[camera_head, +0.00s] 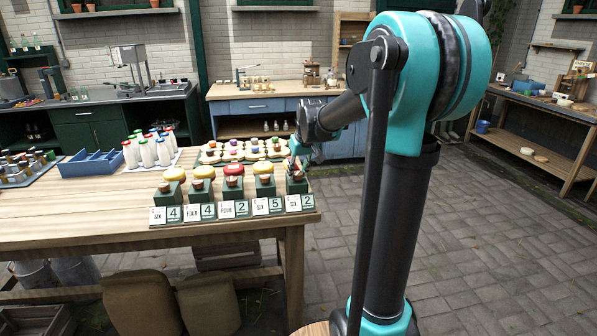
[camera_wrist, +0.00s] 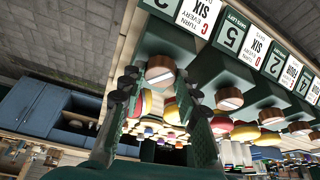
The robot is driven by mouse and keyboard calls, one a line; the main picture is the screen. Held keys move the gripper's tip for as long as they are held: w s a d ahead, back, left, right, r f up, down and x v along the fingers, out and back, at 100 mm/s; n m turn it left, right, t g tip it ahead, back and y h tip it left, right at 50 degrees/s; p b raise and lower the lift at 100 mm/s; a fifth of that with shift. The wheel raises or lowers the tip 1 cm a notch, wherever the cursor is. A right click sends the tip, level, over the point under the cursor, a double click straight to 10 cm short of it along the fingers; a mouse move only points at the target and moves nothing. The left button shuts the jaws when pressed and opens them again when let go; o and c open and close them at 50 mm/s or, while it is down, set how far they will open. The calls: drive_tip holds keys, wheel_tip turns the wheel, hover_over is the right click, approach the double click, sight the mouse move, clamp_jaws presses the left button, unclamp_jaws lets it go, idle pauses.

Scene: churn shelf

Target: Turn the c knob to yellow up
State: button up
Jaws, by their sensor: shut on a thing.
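Several green stands with cards line the table's front edge in the head view. My gripper (camera_head: 298,160) is at the rightmost stand (camera_head: 296,186), whose card reads SIX and 2. In the wrist view my gripper (camera_wrist: 162,90) has one finger on each side of a round knob (camera_wrist: 148,103) with yellow, pale and red parts; it is shut on it. A brown wooden disc (camera_wrist: 160,69) shows on the stand's front, just beyond the fingertips. My gripper hides this knob in the head view.
The other stands carry yellow knobs and one red knob (camera_head: 233,169). The paved floor right of the table (camera_head: 300,217) is clear.

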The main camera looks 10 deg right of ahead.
drive_tip(key=m+h, duration=0.1)
drive_tip(key=m, duration=0.3)
drive_tip(key=m+h, duration=0.1)
drive_tip(key=m, duration=0.1)
drive_tip(key=shift+a+h, duration=0.25)
drive_tip(key=shift+h, duration=0.05)
drive_tip(key=m, duration=0.2)
drive_tip(key=m+g+h, duration=0.1)
drive_tip(key=m, duration=0.2)
drive_tip(key=shift+w+a+m+h, duration=0.1)
drive_tip(key=shift+m+h, duration=0.2)
drive_tip(key=o, duration=1.2)
drive_tip(key=shift+c, duration=0.2)
drive_tip(key=v, duration=1.2)
